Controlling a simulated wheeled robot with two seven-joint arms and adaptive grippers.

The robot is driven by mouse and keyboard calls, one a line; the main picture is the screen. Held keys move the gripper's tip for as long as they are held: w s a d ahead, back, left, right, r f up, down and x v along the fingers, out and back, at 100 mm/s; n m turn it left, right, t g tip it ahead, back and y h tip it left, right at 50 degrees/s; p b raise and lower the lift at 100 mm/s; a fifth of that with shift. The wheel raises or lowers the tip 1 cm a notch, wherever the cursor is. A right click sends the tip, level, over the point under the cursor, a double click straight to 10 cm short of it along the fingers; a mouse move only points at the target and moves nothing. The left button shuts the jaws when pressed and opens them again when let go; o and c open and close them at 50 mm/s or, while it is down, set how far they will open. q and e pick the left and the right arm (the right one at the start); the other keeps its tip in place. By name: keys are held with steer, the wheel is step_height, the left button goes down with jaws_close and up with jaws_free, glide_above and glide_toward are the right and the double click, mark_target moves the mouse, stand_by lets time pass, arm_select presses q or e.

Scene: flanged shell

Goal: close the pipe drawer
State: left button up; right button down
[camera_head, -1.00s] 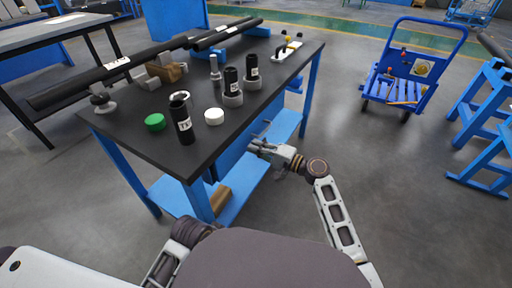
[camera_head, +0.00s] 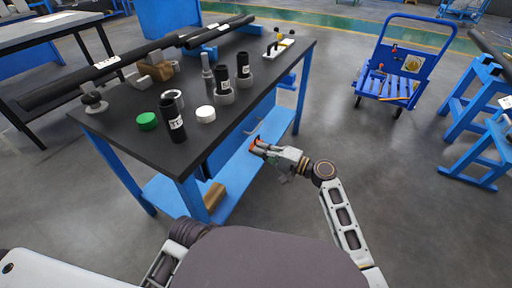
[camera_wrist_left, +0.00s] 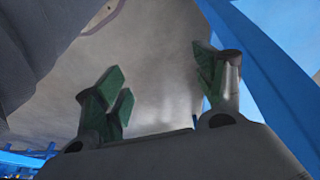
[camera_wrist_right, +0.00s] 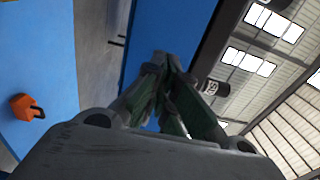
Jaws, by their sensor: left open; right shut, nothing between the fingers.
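The blue drawer front (camera_head: 240,129) sits under the right edge of the black-topped table in the head view. How far it stands out is hard to tell. A blue panel, probably the drawer front, shows in the right wrist view (camera_wrist_right: 165,30), beyond the fingers. My right gripper (camera_head: 257,146) is beside the table, below the top's edge. Its fingers are together and empty in the right wrist view (camera_wrist_right: 160,72); I see no clear contact with the panel. My left gripper (camera_wrist_left: 165,88) is open and empty, with a blue bar near it; the head view does not show its fingers.
The table top (camera_head: 110,122) carries upright black pipes (camera_head: 173,120), a green cap (camera_head: 147,121), a white cap (camera_head: 205,114) and long pipes. An orange padlock (camera_wrist_right: 26,107) lies on a blue surface. A blue cart (camera_head: 390,85) stands right; the floor between is clear.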

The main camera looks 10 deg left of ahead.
arm_select(q)
steer(key=shift+w+a+f+p, duration=0.1)
steer(key=shift+f+p, duration=0.35)
steer(key=shift+f, duration=0.35)
arm_select(e)
steer(key=v, duration=0.6)
steer(key=shift+d, duration=0.2)
arm_select(q)
steer(key=shift+r, duration=0.15)
